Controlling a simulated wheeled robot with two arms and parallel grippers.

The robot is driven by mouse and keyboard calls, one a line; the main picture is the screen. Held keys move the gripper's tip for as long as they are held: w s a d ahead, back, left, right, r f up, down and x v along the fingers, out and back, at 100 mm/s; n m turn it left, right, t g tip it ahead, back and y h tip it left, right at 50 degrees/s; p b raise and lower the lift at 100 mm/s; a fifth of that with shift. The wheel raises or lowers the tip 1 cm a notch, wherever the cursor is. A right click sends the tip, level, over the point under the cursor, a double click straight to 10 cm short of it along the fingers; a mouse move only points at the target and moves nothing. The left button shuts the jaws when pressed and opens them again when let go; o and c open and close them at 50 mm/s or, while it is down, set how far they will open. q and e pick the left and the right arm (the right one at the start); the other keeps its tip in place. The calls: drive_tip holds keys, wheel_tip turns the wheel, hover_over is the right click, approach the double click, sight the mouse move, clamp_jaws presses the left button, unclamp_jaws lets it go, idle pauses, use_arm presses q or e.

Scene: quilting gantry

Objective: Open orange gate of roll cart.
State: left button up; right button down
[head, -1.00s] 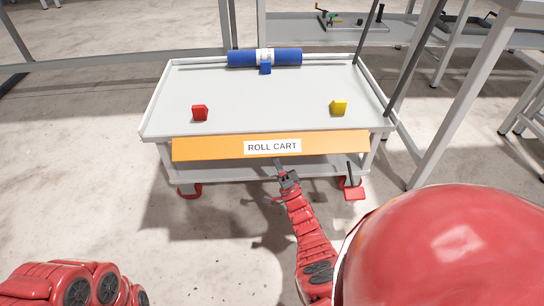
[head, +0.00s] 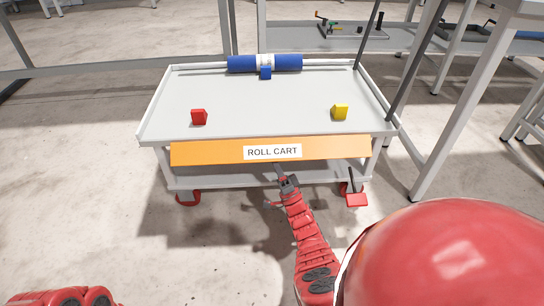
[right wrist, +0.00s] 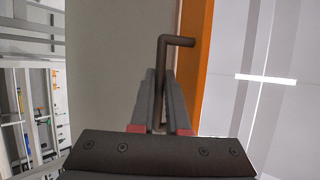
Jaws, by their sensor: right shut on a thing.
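The roll cart (head: 165,105) is a grey cart with a flat top. Its orange gate (head: 215,152), labelled ROLL CART, runs along the front edge below the top and slants outward. The gate also shows as an orange strip in the right wrist view (right wrist: 195,60). My right gripper (head: 282,176) is just below the label at the gate's lower edge. In the right wrist view, its fingers (right wrist: 160,105) are shut on a dark bent rod handle (right wrist: 163,65) beside the gate. How the handle joins the gate is hidden. My left gripper is out of view.
A blue roll (head: 240,64) lies at the cart's back edge. Grey frame posts (head: 430,100) stand to the right.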

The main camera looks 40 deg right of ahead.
drive_tip(key=c, duration=1.2)
unclamp_jaws()
drive_tip(key=shift+s+f, duration=0.35)
drive_tip(key=shift+f, duration=0.05)
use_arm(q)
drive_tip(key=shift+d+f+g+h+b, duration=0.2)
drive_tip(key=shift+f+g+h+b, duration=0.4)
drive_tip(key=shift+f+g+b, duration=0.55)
use_arm(e)
drive_tip(key=shift+v, duration=5.5)
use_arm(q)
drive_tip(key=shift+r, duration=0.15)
